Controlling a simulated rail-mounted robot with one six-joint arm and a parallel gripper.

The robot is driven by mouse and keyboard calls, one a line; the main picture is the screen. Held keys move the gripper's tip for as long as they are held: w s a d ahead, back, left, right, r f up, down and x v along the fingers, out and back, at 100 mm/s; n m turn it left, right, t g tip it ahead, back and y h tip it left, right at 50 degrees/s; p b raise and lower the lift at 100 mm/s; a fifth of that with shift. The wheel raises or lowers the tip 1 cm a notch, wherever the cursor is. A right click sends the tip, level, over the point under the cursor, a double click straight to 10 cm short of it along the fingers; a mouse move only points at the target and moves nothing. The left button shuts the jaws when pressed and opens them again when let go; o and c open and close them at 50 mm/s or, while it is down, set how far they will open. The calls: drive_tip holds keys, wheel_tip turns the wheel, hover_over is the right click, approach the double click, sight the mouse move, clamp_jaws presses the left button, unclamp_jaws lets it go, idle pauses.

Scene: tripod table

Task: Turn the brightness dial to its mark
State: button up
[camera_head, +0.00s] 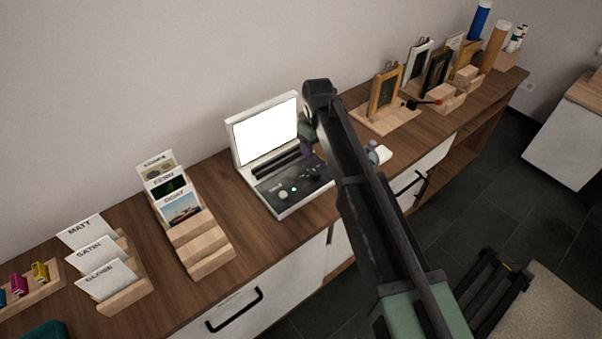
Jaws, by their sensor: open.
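The light-box device (262,150) stands on the wooden counter, with a lit white screen and a dark control panel (278,188) in front of it. A pale round knob (283,195) sits at the panel's front left, next to a small green light (294,189). Dark shapes show at the panel's right; I cannot tell which control is the brightness dial, and no mark is readable. My gripper (308,161) hangs above the panel's right part, open, partly hidden by my arm. Its fingers are too small to make out, and I cannot tell whether they touch anything.
Stepped wooden holders with picture cards (176,199) and MATT, SATIN and GLOSS cards (103,264) stand to the left. A framed display (385,92) and rolled tubes (494,47) stand to the right. A small white object (380,154) lies right of my arm.

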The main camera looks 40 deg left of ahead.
sight(316, 171)
drive_tip(key=f+b, duration=1.1)
drive_tip(key=shift+w+d+f, duration=0.1)
drive_tip(key=shift+w+d, duration=0.05)
drive_tip(key=shift+w, duration=0.05)
drive_tip(key=c, duration=0.9)
